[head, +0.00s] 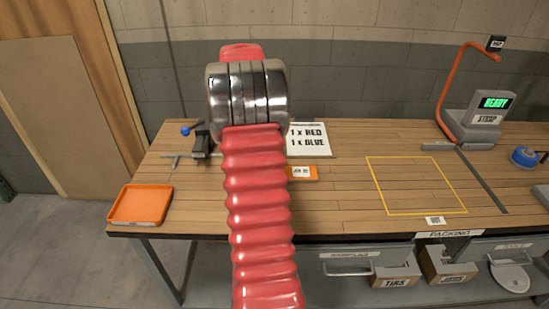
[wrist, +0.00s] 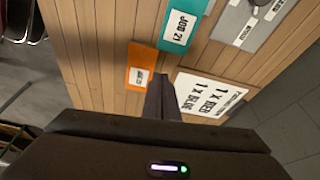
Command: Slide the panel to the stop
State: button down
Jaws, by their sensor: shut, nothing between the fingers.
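A tall plain brown panel (head: 65,115) stands at the far left in the head view, with a wooden surround along its top and right. I cannot tell for sure that it is the sliding panel, and I cannot make out a stop. My gripper (wrist: 163,90) is shut and empty in the wrist view, its dark fingers pointing over the wooden bench beside an orange card and a white card. In the head view my red ribbed arm hides the gripper.
The bench (head: 340,195) bears an orange tray (head: 140,204), a small dark clamp-like device (head: 203,142), a white card "1 x RED 1 x BLUE" (head: 309,140), an orange card (head: 302,173) and a strap machine (head: 478,118). A teal "JOB 21" card (wrist: 181,28) shows in the wrist view. The yellow-outlined area is clear.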

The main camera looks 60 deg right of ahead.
jog(key=shift+s+d+f+m, duration=0.35)
jog(key=shift+s+d, duration=0.15)
jog(key=shift+d, duration=0.1)
jog(key=shift+s+d+f+m, duration=0.35)
jog(key=shift+s+d, duration=0.15)
jog(key=shift+d, duration=0.1)
jog(key=shift+f, duration=0.1)
jog(key=x, duration=0.9)
jog(key=shift+s+f, duration=0.2)
jog(key=shift+s, duration=0.1)
jog(key=w, duration=0.1)
jog(key=w+a, duration=0.1)
jog(key=shift+w+a+f, duration=0.15)
jog(key=shift+w, duration=0.25)
jog(key=shift+w+a, duration=0.25)
jog(key=shift+w, duration=0.15)
